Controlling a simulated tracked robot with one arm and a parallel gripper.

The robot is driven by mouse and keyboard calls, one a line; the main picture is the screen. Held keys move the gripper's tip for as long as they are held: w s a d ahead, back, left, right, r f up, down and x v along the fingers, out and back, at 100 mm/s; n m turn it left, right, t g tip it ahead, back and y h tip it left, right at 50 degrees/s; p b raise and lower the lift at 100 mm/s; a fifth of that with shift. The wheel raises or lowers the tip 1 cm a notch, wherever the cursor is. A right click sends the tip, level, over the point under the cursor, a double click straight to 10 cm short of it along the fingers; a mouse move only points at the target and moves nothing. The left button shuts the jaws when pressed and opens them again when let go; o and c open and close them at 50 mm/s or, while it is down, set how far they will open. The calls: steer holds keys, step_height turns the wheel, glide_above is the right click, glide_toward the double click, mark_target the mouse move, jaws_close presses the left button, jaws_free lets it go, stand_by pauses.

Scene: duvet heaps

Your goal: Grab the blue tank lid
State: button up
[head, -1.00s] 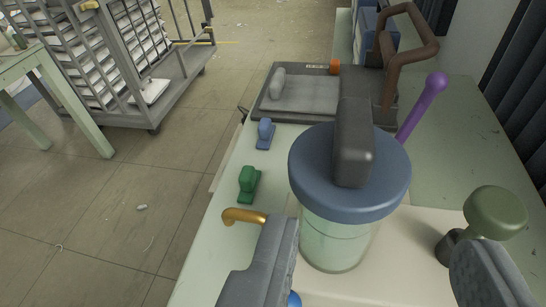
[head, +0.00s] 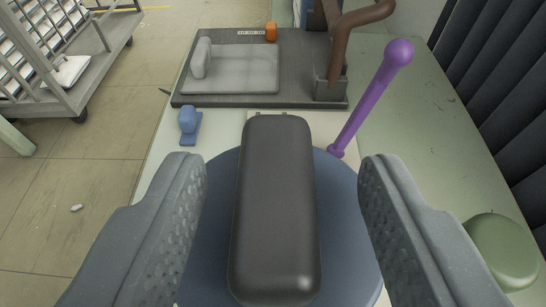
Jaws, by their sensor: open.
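The blue tank lid (head: 345,235) is a round blue disc with a large black block handle (head: 275,205) standing up from it. It fills the lower middle of the head view. My gripper (head: 282,170) is open, with one grey textured finger to the left of the black handle and one to the right. A gap shows between the handle and each finger. The fingers hide parts of the lid's left and right rim. The tank under the lid is hidden now.
A dark board (head: 290,88) with a grey plate (head: 235,68) and a brown bent handle (head: 345,35) lies behind the lid. A purple rod (head: 370,95) leans behind right. A green knob (head: 500,248) is at right, a small blue piece (head: 189,122) at left. A cart (head: 75,95) stands on the floor.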

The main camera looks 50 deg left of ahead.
mark_target(278, 156)
steer(key=shift+x, duration=1.65)
steer(key=shift+r, duration=0.1)
steer(key=shift+c, duration=0.4)
steer(key=shift+a, duration=0.1)
jaws_close()
steer(key=shift+r, duration=0.15)
